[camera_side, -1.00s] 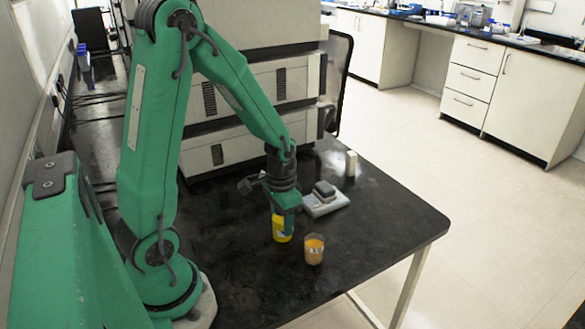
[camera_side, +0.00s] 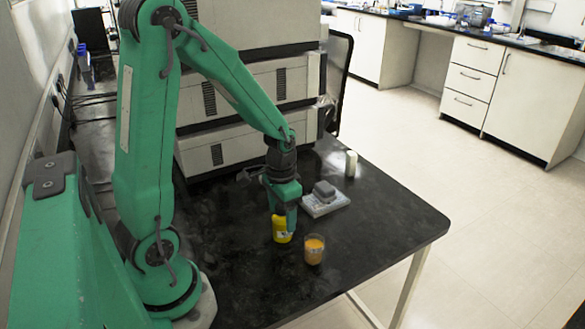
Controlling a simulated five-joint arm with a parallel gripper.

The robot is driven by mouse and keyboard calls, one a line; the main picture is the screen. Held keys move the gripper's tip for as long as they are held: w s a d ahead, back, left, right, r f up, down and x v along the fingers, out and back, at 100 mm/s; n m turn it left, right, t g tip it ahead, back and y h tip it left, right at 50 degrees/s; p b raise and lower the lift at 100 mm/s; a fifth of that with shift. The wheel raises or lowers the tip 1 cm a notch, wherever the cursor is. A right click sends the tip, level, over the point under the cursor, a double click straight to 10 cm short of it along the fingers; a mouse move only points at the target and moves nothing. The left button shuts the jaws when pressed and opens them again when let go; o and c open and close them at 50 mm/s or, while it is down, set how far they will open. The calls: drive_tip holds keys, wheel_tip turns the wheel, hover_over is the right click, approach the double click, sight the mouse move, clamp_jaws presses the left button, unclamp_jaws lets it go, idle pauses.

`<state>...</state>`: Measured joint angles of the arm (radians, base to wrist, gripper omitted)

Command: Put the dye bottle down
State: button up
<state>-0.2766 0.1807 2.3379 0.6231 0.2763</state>
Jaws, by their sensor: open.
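The yellow dye bottle (camera_side: 281,231) stands upright on the black table. My gripper (camera_side: 284,213) is right above it, pointing down, with its green fingers around the bottle's upper part. The jaws are open. The top of the bottle is hidden by the fingers. I cannot tell whether a finger still touches it.
A glass with orange liquid (camera_side: 314,250) stands just right of the bottle, close by. A small scale (camera_side: 327,203) with a grey block (camera_side: 324,190) lies behind, and a white bottle (camera_side: 351,163) stands farther back. The table (camera_side: 390,220) is clear to the right.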

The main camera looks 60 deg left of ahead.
wheel_tip(320, 180, up, 10)
drive_tip(key=shift+f, duration=0.1)
idle(0.4)
idle(0.5)
drive_tip(key=shift+s+d+r, duration=0.1)
drive_tip(key=shift+d+r, duration=0.15)
drive_tip(key=shift+r, duration=0.1)
drive_tip(key=s+d+r+t, duration=0.5)
drive_tip(key=s+d+r, duration=0.2)
drive_tip(key=d+r, duration=0.1)
drive_tip(key=shift+s+r+t, duration=0.2)
drive_tip(key=shift+r+t, duration=0.05)
drive_tip(key=shift+t, duration=0.05)
